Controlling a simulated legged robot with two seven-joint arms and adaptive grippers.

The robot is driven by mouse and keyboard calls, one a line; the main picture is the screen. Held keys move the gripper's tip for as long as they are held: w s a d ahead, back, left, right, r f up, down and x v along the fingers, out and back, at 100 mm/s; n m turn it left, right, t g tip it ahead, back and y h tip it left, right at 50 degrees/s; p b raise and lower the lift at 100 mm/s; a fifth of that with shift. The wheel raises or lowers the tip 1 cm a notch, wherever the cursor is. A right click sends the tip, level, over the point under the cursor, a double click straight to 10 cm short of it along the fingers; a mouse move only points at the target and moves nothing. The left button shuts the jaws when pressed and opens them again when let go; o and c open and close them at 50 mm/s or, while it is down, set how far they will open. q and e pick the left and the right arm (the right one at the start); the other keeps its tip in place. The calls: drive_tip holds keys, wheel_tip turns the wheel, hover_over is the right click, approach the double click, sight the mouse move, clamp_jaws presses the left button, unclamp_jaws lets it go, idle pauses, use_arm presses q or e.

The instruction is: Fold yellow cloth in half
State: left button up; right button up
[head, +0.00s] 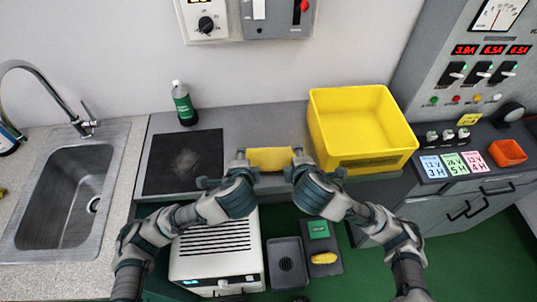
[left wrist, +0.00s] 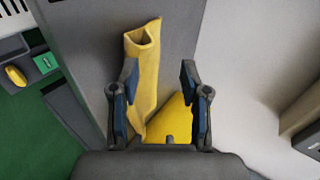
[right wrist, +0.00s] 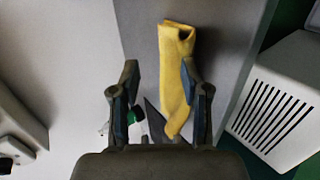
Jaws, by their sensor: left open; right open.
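The yellow cloth (head: 270,159) lies on the grey counter near its front edge, between my two grippers. In the left wrist view the cloth (left wrist: 143,80) is a narrow doubled strip with an open loop at its far end. The right wrist view shows the cloth (right wrist: 176,75) with a similar loop at its far end. My left gripper (head: 240,156) is open at the cloth's left end, and my right gripper (head: 298,153) is open at its right end. In each wrist view the strip runs beside one finger; I cannot tell whether they touch.
A yellow bin (head: 362,160) stands right of the cloth. A black mat (head: 183,162) and a green bottle (head: 183,103) are to the left, with a sink (head: 65,197) beyond. A white vented box (head: 215,250) and dark trays (head: 287,263) sit below in front.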

use_arm(q)
drive_tip(key=s+r, duration=0.5)
drive_tip(key=r, duration=0.2)
use_arm(e)
drive_tip(key=s+r, duration=0.5)
drive_tip(key=r, duration=0.2)
use_arm(q)
drive_tip(key=shift+s+f, duration=0.1)
drive_tip(key=shift+s, duration=0.05)
use_arm(e)
drive_tip(key=shift+s+f, duration=0.1)
drive_tip(key=shift+s, duration=0.1)
